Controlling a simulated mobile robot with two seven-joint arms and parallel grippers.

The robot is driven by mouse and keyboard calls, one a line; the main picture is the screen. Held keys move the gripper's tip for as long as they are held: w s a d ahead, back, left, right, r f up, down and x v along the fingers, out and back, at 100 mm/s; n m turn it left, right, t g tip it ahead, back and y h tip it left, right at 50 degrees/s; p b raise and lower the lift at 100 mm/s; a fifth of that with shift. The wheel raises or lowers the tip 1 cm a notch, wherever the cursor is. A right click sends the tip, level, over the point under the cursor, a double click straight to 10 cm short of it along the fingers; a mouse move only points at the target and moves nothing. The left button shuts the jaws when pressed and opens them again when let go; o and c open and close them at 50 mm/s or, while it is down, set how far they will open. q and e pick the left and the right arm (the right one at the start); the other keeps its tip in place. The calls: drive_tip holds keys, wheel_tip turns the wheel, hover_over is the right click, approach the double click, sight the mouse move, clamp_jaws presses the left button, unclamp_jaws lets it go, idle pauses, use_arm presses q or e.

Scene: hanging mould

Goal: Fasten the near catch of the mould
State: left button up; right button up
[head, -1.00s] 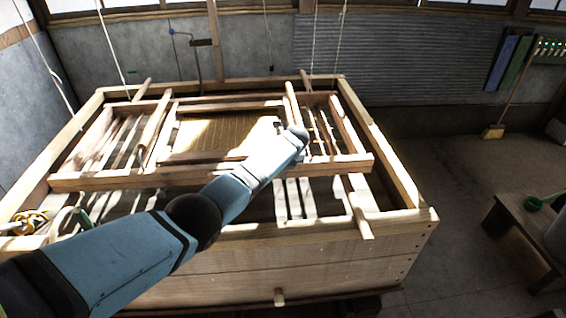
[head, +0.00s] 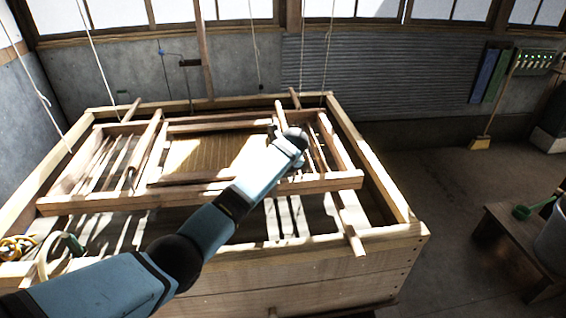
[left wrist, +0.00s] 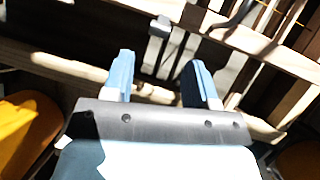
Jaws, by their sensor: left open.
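The mould (head: 110,203) is a wooden frame with a tan screen (head: 205,152), lying over the large wooden vat (head: 320,268). My left arm reaches across the vat's near side, its end over the right part of the mould. My left gripper (left wrist: 158,78) shows in the left wrist view, with two blue fingers apart and nothing seen between them. In the head view my arm end hides the gripper's fingers. My right gripper is not in view.
Ropes hang over the vat. Wooden bars (head: 352,232) cross the vat's near rim. A yellow coil (head: 17,247) lies at the left rim. A bench (head: 508,225) with a green ladle (head: 522,212) and a bucket (head: 553,238) stands right. The floor between is clear.

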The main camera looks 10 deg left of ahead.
use_arm(q)
drive_tip(key=shift+v, duration=2.35)
